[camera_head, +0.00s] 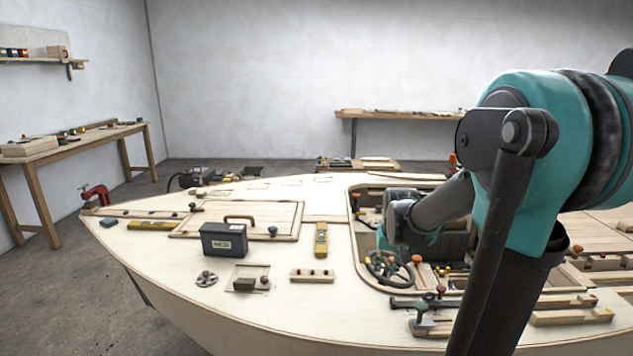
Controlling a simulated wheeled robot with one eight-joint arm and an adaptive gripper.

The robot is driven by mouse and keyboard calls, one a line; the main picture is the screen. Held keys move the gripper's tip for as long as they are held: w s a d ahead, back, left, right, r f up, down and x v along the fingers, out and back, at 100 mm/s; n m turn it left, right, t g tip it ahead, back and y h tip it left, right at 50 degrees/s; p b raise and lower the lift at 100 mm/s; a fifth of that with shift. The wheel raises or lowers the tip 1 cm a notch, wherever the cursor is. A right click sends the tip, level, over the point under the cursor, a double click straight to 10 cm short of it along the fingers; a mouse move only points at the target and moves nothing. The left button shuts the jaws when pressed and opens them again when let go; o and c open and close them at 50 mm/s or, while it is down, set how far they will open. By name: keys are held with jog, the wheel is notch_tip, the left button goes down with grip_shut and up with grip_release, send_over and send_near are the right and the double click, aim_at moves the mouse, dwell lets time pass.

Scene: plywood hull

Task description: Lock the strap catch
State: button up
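I cannot make out for certain which fitting is the strap catch. One candidate is a small dark block with a reddish knob on a pale plate (245,284) on the near deck. My teal and black arm comes in from the right and bends down over the cockpit opening. Dark curved parts (388,268) at its lower end may be my gripper; its fingers cannot be told apart. Whether it holds anything is unclear.
A dark box (223,240), a yellow level (321,240) and a block with several holes (312,275) sit on the plywood deck (290,310). A handled hatch (270,213) lies behind. A long dark tool (425,302) lies by the cockpit. The front left deck is mostly clear.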

jog(key=shift+s+a+r, duration=0.1)
jog(key=shift+s+r, duration=0.2)
jog(key=shift+s, duration=0.05)
jog(key=shift+w, duration=0.1)
jog(key=w+d+g, duration=0.1)
jog(key=w+d, duration=0.3)
jog(key=d, duration=0.6)
jog(key=w+d+g, duration=0.1)
jog(key=w+d, duration=0.2)
jog(key=d, duration=0.7)
jog(key=w+d, duration=0.4)
jog(key=d, duration=0.6)
jog(key=s+d+f+g, duration=0.15)
jog(key=d+f, duration=0.25)
jog(key=d, duration=1)
notch_tip(320, 180, down, 16)
jog(key=shift+s+a+f, duration=0.15)
jog(key=shift+f, duration=0.1)
jog(key=shift+c, duration=0.6)
grip_shut()
